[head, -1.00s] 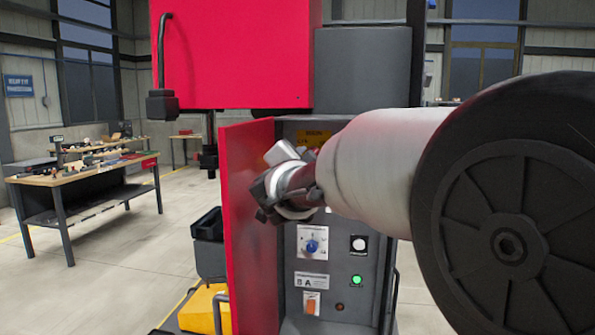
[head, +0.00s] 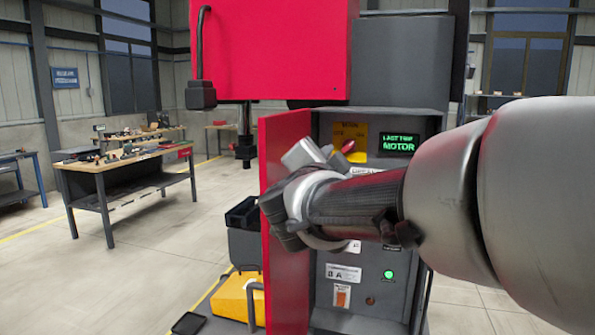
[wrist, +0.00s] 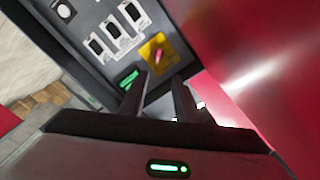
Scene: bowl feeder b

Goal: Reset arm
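My gripper (wrist: 161,95) shows in the wrist view with its two dark fingers apart and nothing seen between them. In the head view my wrist end is in front of the open cabinet, near the red door's inner edge; the fingertips are hidden there. The grey control panel (head: 396,255) is partly covered by my arm. A red switch handle (head: 348,147) on a yellow plate (head: 357,130) is at its upper part; the handle also shows in the wrist view (wrist: 158,56), beyond the fingers and apart from them.
The red door (head: 285,230) stands open at the panel's left. A green display (head: 398,145) reads "LAST TRIP MOTOR". A green lamp (head: 389,274) is lit above an orange switch (head: 342,296). A black bin (head: 243,214) and yellow box (head: 235,295) stand left. A workbench (head: 125,165) is farther left.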

